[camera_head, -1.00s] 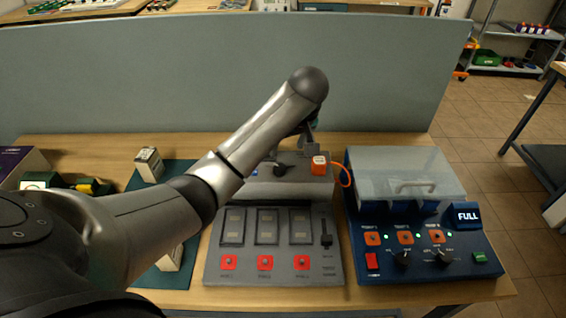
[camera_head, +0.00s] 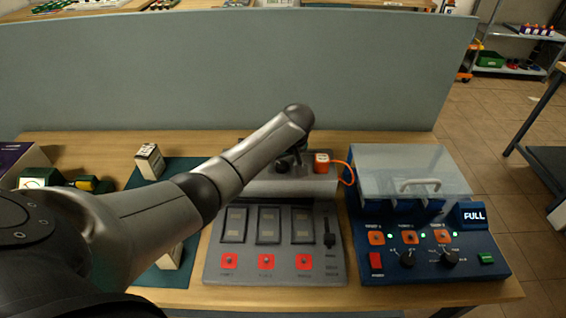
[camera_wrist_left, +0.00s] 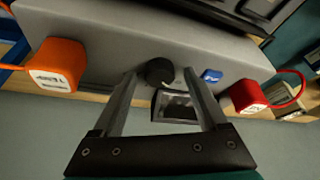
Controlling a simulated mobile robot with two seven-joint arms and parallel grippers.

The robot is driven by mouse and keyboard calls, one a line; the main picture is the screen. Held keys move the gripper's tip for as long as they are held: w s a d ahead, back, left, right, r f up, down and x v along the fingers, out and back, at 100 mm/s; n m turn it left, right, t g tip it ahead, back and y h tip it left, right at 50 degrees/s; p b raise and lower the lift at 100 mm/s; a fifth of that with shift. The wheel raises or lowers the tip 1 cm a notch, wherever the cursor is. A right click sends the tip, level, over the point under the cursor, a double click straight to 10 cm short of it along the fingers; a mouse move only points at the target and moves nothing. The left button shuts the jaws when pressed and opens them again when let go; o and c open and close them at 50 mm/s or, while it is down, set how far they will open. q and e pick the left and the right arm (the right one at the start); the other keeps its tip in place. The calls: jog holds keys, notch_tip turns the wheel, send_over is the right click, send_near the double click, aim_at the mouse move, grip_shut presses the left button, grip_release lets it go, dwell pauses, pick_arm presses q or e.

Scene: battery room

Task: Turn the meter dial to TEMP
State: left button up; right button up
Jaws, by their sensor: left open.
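The meter is a grey box (camera_head: 262,187) at the back of the table, partly hidden by my left arm in the head view. Its dial is a round black knob (camera_wrist_left: 159,71) on the grey face in the left wrist view. A small dark display (camera_wrist_left: 175,106) sits beside the dial. My left gripper (camera_wrist_left: 159,76) is open, with one finger on each side of the dial; I cannot tell whether they touch it. The dial's pointer and the TEMP mark cannot be read. My right gripper is not in view.
An orange plug (camera_wrist_left: 58,66) and a red plug (camera_wrist_left: 243,96) flank the dial, each with a cable. A grey panel (camera_head: 213,272) with several slots stands in front. A blue charger with a clear lid (camera_head: 410,165) stands right. A grey partition (camera_head: 400,90) rises behind.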

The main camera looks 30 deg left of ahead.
pick_arm(q)
grip_shut()
dwell(0.5)
